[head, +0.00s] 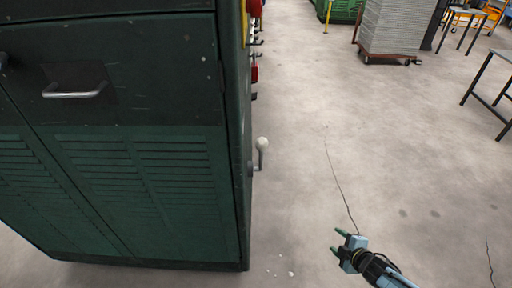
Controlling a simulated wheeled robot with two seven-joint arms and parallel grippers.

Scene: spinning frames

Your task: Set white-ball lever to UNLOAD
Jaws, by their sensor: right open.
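The lever with a white ball (262,143) sticks out from the right side of the dark green machine cabinet (140,120). Its short grey rod runs down from the ball to a pivot near the cabinet's edge. No UNLOAD marking can be read from this angle. My right gripper (338,242) has green fingertips and is open and empty. It is over the floor at the lower right, below and to the right of the lever and well apart from it. My left gripper is not in view.
The cabinet has a louvred front and a metal handle (74,91). Red parts (254,74) stick out farther back along its side. A stacked grey pallet load on a cart (390,30) and a metal table (490,95) stand farther off. The concrete floor between is clear.

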